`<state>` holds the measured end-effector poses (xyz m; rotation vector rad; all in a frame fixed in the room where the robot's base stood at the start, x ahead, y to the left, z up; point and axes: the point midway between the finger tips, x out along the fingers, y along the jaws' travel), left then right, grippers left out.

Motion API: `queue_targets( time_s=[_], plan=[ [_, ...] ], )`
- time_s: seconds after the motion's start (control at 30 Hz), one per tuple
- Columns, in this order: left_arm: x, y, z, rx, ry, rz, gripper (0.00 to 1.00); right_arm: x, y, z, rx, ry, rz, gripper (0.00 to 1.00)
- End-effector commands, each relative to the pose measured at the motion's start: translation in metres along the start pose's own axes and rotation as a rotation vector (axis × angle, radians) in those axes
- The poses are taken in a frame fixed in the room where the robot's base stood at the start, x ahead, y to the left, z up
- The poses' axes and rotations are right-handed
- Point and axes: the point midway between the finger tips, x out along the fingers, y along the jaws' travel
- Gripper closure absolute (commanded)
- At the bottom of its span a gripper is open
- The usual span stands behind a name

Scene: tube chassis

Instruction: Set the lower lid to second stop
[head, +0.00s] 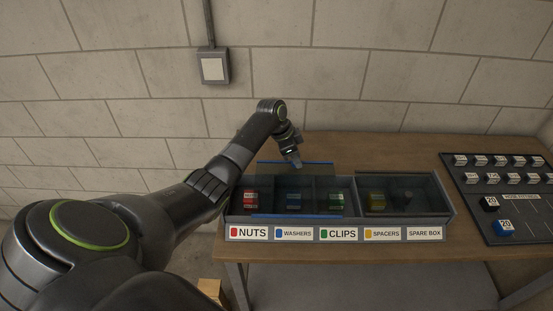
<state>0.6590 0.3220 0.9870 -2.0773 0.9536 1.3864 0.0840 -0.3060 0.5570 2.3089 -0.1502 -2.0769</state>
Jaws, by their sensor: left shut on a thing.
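A long grey compartment box (450,210) stands on the bench, with labelled compartments along its front. A dark see-through lid (270,170) with a blue edge shows at the back left of the box, its upper part standing above the rear wall. Another blue strip (297,215) runs along the front of the left compartments; whether it belongs to the same lid I cannot tell. My left gripper (296,162) reaches down at the lid's upper edge and is shut on it; its fingertips are small and the exact contact is unclear. My right gripper is out of view.
Red, blue, green and yellow pieces lie in the compartments above the NUTS, WASHERS, CLIPS and SPACERS labels. A dark board (483,208) with several numbered blocks lies at the right. Bare wooden bench (390,150) lies behind the box. A block wall stands behind.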

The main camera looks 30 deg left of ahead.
Motion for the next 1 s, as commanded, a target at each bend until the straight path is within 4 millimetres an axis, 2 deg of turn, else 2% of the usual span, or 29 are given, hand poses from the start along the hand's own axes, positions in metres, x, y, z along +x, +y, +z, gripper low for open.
queue_targets(
  time_s=[0.03, 0.2, 0.33, 0.6, 0.63, 0.77, 1.0],
  plan=[
    [0.009, 0.003, -0.015, 0.003, 0.007, 0.003, 1.00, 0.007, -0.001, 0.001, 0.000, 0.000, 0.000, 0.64],
    [0.019, 0.008, -0.043, 0.002, 0.003, 0.000, 1.00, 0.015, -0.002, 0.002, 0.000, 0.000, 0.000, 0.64],
    [0.021, 0.009, -0.050, 0.002, 0.001, 0.001, 1.00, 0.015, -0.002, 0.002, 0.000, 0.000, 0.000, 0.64],
    [0.021, 0.009, -0.050, 0.002, 0.000, 0.001, 1.00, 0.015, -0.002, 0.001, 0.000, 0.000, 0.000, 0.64],
    [0.021, 0.009, -0.050, 0.002, 0.000, 0.001, 0.73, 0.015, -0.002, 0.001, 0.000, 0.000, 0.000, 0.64],
    [0.021, 0.009, -0.050, 0.001, 0.000, 0.000, 0.56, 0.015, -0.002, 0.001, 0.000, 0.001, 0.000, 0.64],
    [0.020, 0.009, -0.050, 0.001, 0.000, 0.000, 0.55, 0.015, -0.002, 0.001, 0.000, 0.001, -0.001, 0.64]
  ],
)
